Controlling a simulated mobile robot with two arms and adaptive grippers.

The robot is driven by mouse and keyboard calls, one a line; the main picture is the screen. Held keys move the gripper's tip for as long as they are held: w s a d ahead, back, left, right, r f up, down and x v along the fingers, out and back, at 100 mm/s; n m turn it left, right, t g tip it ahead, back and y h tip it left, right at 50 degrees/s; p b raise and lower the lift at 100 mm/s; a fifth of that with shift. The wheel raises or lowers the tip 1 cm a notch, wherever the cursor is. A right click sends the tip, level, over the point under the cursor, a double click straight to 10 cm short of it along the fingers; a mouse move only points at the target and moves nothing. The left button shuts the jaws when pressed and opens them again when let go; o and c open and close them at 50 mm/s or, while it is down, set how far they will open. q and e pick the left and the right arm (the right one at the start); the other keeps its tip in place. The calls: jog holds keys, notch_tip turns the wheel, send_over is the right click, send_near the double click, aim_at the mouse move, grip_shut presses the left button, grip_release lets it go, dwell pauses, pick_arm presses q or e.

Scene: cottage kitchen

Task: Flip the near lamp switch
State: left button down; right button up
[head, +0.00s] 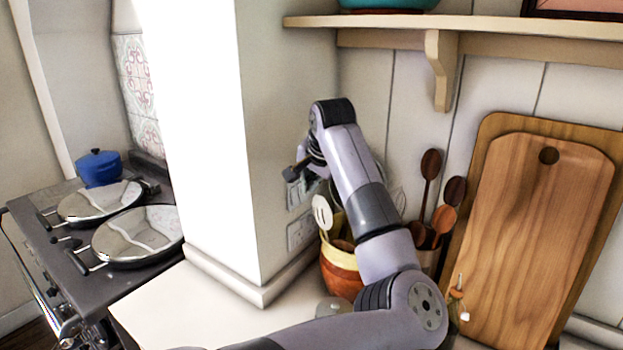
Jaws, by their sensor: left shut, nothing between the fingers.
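My left arm reaches up from the bottom of the head view and bends over the counter. My left gripper (293,172) is shut and empty, its tips at the side face of the white pillar. An upper wall plate (296,195), which looks like a switch plate, sits just under the fingertips and is partly hidden by the gripper. I cannot tell whether the fingers touch it, or how its switch is set. A lower wall plate (300,232) sits below it on the same face. My right gripper does not show.
An orange and yellow pot (342,272) with utensils stands close under my arm. Cutting boards (535,230) lean on the wall to the right, beside wooden spoons (430,165). A shelf (480,28) runs above. A stove (95,245) with a blue pot (99,170) is left of the pillar.

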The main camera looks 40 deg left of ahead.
aim_at(295, 196)
pick_arm(q)
jog(key=p+x, duration=0.2)
jog(key=x, duration=0.5)
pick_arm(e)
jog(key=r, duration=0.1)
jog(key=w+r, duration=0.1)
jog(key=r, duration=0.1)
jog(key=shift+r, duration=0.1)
pick_arm(q)
jog(key=shift+s, duration=0.2)
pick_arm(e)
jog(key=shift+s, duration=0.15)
